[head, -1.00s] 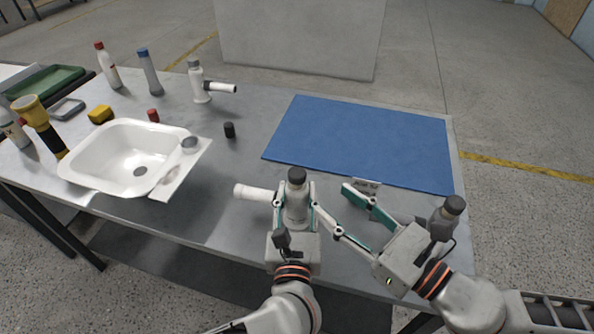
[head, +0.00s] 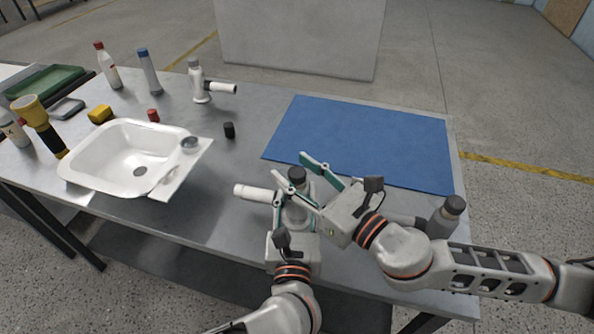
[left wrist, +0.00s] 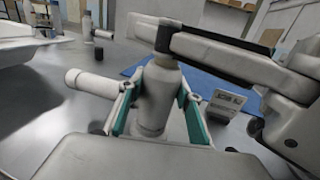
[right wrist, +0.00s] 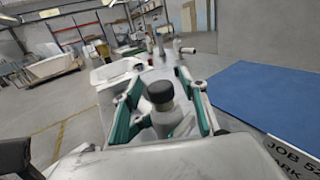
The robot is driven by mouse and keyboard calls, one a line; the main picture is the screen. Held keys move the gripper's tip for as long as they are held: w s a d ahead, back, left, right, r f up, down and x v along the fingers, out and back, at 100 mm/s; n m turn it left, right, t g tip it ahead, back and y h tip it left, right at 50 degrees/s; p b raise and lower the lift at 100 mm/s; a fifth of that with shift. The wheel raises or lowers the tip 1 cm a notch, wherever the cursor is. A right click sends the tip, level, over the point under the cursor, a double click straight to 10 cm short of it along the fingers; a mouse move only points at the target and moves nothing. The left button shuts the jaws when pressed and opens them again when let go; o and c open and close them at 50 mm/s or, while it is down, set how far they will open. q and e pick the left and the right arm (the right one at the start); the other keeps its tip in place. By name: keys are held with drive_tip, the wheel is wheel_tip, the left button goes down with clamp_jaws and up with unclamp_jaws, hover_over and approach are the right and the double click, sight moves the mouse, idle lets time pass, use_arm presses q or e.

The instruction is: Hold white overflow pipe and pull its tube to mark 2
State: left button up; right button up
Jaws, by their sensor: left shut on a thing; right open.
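A pale overflow pipe stands upright near the table's front edge, with a dark cap (head: 297,174) and a white tube (head: 254,193) pointing left. My left gripper (head: 294,207) is shut on its body; the left wrist view shows the fingers on both sides of the body (left wrist: 157,98). My right gripper (head: 294,171) is open over the pipe's top. In the right wrist view its fingers lie either side of the cap (right wrist: 160,92), with gaps. In the left wrist view, one right finger crosses the pipe's top. I cannot read marks on the tube.
A white overflow pipe (head: 199,80) stands at the back; a grey one (head: 445,217) stands right, behind my right arm. A white basin (head: 92,165), several bottles and a black cap (head: 229,130) are left. A blue mat (head: 370,135) lies right. Table left of the tube is clear.

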clamp_jaws()
drive_tip(key=shift+r, duration=2.1)
unclamp_jaws()
drive_tip(key=shift+d+f, duration=0.1)
